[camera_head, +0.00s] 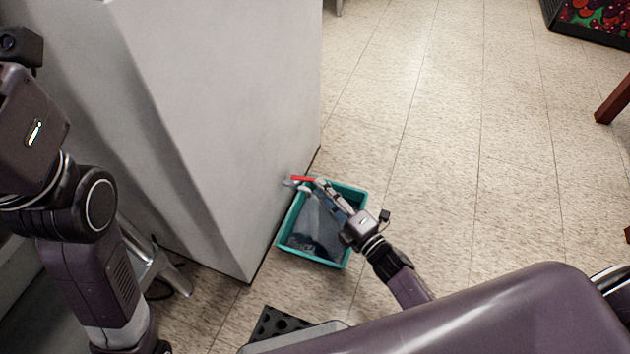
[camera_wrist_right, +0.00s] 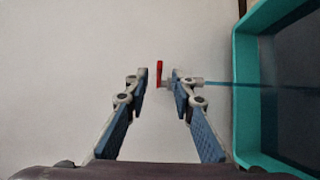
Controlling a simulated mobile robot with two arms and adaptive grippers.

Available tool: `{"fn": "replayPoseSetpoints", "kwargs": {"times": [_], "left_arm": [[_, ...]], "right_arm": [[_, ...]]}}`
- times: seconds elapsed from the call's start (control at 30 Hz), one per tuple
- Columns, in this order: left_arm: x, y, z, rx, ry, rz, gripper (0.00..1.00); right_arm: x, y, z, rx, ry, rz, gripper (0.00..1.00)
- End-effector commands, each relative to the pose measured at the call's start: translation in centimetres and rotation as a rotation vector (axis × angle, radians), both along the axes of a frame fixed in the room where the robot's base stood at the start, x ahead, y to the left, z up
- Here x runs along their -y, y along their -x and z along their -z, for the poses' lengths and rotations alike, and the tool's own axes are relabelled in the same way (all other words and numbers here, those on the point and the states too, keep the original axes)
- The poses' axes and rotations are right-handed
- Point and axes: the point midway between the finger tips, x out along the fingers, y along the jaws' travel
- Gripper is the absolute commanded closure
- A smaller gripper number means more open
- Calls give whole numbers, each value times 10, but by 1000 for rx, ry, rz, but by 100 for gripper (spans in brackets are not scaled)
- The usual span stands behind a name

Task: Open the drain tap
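The drain tap (camera_head: 296,184) is a small pale fitting with a red handle (camera_head: 303,179), low on the side of a grey-white cabinet (camera_head: 225,120). In the right wrist view the red handle (camera_wrist_right: 159,74) stands crosswise to the pale spout (camera_wrist_right: 196,82). A thin blue streak, looking like a water stream, runs from the spout over the bin. My right gripper (camera_head: 320,183) is at the tap; in its wrist view the fingers (camera_wrist_right: 158,80) are apart, with the handle between the tips. Contact cannot be told. My left gripper is out of view.
A teal bin (camera_head: 358,205) with dark contents stands on the floor under the tap, against the cabinet. A black perforated mat (camera_head: 275,322) lies nearer. A metal stool leg (camera_head: 172,272) stands at the left.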

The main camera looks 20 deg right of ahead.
Motion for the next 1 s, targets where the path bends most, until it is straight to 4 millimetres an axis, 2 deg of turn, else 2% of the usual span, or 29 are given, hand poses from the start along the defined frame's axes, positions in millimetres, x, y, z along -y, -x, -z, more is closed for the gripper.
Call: {"fn": "replayPoseSetpoints", "kwargs": {"times": [0.1, 0.33, 0.5, 0.73, 0.8, 0.87, 0.9, 0.97, 1.0], "left_arm": [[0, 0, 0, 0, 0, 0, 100], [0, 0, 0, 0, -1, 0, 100], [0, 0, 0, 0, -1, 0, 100], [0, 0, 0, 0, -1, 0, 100], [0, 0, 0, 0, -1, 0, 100], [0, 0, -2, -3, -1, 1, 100], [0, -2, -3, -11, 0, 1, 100], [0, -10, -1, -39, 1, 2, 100], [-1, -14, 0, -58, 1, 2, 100]], "right_arm": [[11, 27, 1, -4, 1, 2, 77], [24, 60, 1, -3, 1, 2, 77], [27, 69, 0, 0, 0, 1, 77], [28, 69, 0, 0, 0, 2, 77], [27, 69, -2, 2, -4, 1, 83], [24, 67, -13, 14, -26, -4, 90], [19, 65, -29, 29, -57, -10, 94], [9, 61, -64, 67, -132, -29, 100], [-1, 60, -97, 100, -204, -49, 100]]}}
